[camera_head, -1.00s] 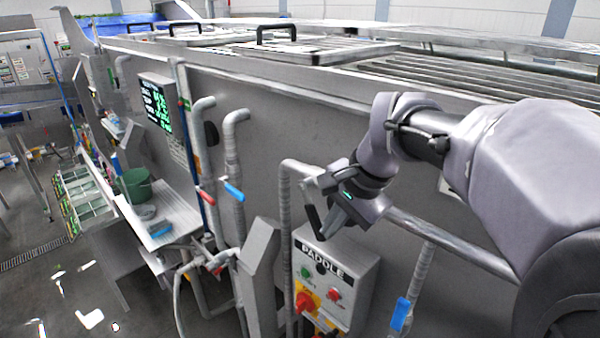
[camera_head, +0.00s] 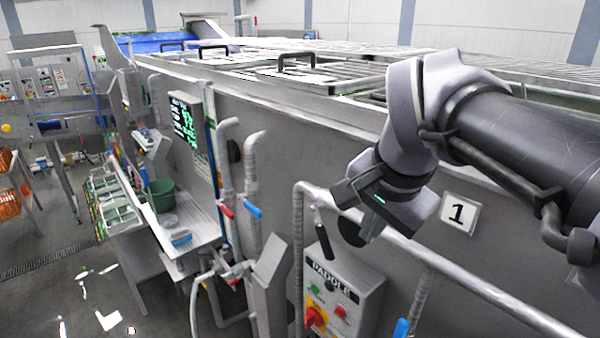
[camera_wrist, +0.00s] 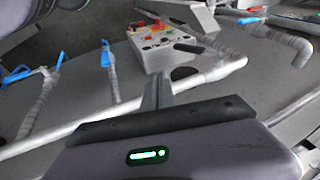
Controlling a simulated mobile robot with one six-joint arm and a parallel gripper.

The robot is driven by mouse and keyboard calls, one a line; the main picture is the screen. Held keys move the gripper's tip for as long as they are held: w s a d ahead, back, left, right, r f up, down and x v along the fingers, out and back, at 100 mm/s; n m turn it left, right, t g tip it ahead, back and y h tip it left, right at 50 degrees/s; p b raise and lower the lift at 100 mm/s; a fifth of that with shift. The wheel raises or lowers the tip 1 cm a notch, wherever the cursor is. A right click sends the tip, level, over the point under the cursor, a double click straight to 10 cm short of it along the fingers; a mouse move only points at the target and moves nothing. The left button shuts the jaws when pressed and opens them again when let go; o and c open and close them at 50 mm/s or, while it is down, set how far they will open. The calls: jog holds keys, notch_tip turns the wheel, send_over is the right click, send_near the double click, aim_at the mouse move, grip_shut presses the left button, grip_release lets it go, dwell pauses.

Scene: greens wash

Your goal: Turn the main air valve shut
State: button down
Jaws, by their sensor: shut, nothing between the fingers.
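A valve with a black lever (camera_head: 319,216) sits on the grey pipe near its upper bend, above the PADDLE box. The lever hangs downward, close to upright. I see no label naming it the main air valve. In the wrist view a black lever (camera_wrist: 188,48) shows beside the box. My gripper (camera_head: 368,236) is shut and empty, pointing down in front of the pipe, right of the lever and apart from it. In the wrist view its fingers (camera_wrist: 156,92) are together, over the pipe.
The PADDLE box (camera_head: 343,292) has a red knob and buttons. Red (camera_head: 226,210) and blue (camera_head: 253,211) handles are on pipes at left; another blue handle (camera_head: 401,328) is at lower right. The tank wall stands close behind my arm.

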aim_at(321, 232)
jog(key=w+a+f+b, duration=0.3)
jog(key=w+f+b, duration=0.3)
jog(key=w+f, duration=0.2)
jog(key=shift+w+a+f+t, duration=0.3)
jog(key=shift+w+a+f, duration=0.1)
jog(key=shift+f, duration=0.25)
jog(key=shift+b, duration=0.35)
